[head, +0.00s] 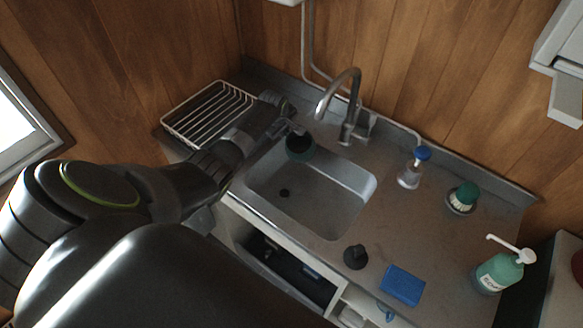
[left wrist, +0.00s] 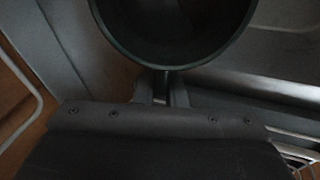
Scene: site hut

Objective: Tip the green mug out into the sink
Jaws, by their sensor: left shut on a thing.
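The dark green mug (head: 301,148) is held over the back left corner of the sink (head: 324,222), below the rim of the counter or near it; the exact height is hard to tell. My left gripper (head: 291,130) is shut on the mug at its back left side. In the left wrist view the mug (left wrist: 172,56) shows its round rim and dark inside, with its handle between the fingers (left wrist: 161,88). Whether anything is inside the mug is too dark to tell. The sink looks empty, with a dark drain. My right gripper is not in view.
A wire rack (head: 212,112) stands left of the sink. The tap (head: 345,105) rises behind it. A blue-topped bottle (head: 411,170), a brush (head: 463,197), a green pump bottle (head: 497,272), a blue sponge (head: 402,285) and a black plug (head: 355,257) stand or lie to the right.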

